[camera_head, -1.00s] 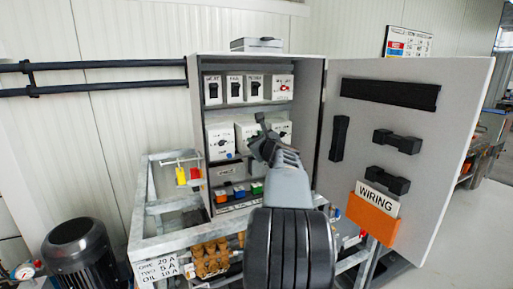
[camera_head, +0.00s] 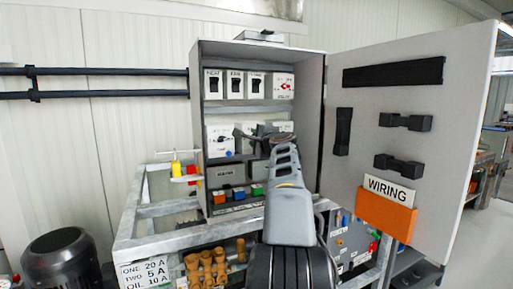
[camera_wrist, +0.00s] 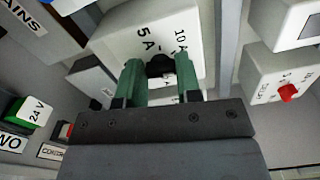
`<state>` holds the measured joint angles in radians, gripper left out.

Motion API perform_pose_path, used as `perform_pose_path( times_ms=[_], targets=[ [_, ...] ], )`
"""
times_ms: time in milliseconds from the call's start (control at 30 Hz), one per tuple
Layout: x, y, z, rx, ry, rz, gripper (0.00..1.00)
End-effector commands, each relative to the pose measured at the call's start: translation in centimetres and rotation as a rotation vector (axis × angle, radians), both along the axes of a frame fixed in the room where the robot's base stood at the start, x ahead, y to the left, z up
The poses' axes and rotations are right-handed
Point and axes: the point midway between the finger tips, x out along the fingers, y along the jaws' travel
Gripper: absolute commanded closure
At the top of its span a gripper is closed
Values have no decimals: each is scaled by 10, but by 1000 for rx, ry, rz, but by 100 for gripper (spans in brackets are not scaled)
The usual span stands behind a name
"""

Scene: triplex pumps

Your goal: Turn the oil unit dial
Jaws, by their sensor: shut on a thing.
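In the wrist view the two green fingers of my gripper (camera_wrist: 158,68) are shut on a black dial (camera_wrist: 160,65). The dial sits on the front of a white unit (camera_wrist: 122,27) marked 5A and 10A; its name is not readable there. In the head view my gripper (camera_head: 258,136) is at the middle shelf of the open grey cabinet, in front of the right part of the row. It hides most of the right-hand white unit (camera_head: 282,126) and the dial. A left-hand white unit (camera_head: 219,139) stands clear of it.
The open cabinet door (camera_head: 450,120) stands at the right, with black handles and an orange WIRING pocket (camera_head: 386,213). Above the gripper is a row of switch boxes (camera_head: 235,85). In the wrist view a box with a red knob (camera_wrist: 288,91) and a green 24 V block (camera_wrist: 22,114) are close by.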

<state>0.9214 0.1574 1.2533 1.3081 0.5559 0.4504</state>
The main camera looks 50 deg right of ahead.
Motion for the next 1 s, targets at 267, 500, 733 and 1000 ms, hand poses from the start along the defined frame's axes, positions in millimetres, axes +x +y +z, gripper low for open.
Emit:
perform_pose_path(
  times_ms=[267,500,733,1000],
  targets=[
    [0,0,-5,-229,93,1,92],
    [0,0,-5,-386,157,1,92],
    [0,0,-4,-482,197,2,92],
    [0,0,-3,-531,217,1,92]
  ],
)
